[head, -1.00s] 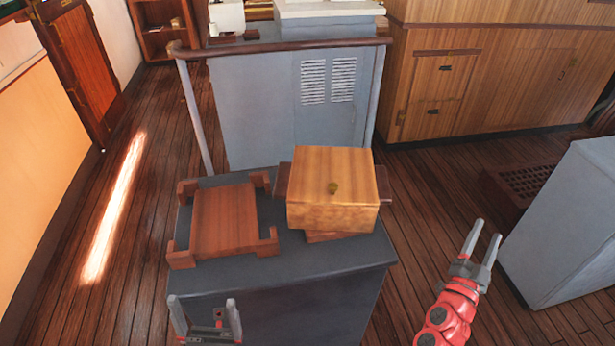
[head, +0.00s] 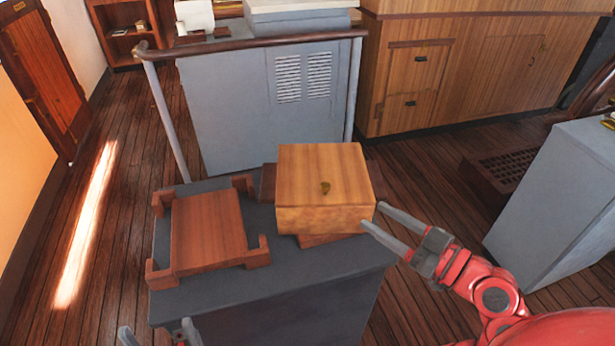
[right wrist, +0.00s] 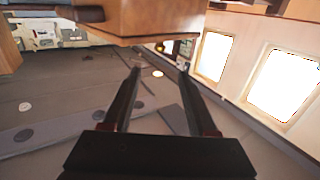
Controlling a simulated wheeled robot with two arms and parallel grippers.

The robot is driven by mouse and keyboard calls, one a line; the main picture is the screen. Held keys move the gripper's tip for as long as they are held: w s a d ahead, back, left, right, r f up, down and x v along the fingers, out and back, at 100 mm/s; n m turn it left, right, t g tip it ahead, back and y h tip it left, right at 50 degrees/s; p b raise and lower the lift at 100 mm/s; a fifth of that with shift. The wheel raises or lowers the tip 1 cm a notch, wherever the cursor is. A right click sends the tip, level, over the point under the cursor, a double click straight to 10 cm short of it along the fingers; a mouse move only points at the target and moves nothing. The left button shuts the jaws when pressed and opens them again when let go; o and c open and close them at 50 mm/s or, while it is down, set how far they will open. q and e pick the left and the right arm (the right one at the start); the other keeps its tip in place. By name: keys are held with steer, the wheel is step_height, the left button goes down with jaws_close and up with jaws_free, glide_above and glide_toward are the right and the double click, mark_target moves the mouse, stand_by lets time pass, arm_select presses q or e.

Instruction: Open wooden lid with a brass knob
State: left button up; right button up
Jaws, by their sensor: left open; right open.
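In the right wrist view, the lid (right wrist: 150,18) is at the top, beyond the open fingers (right wrist: 160,72). My left gripper (head: 158,338) is open and empty at the bottom edge, in front of the cabinet and away from the lid.
A dark wooden tray-like stand (head: 208,232) with raised corners lies left of the lid on the grey cabinet top (head: 200,298). A grey console with a wooden rail (head: 250,46) stands behind. Another grey cabinet (head: 560,190) is at the right. Floor shows between them.

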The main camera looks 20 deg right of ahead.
mark_target(314, 186)
steer(key=p+x, duration=0.4)
steer(key=x, duration=1.3)
steer(key=shift+w+a+p, duration=0.1)
steer(key=shift+p, duration=0.3)
jaws_close()
stand_by(0.5)
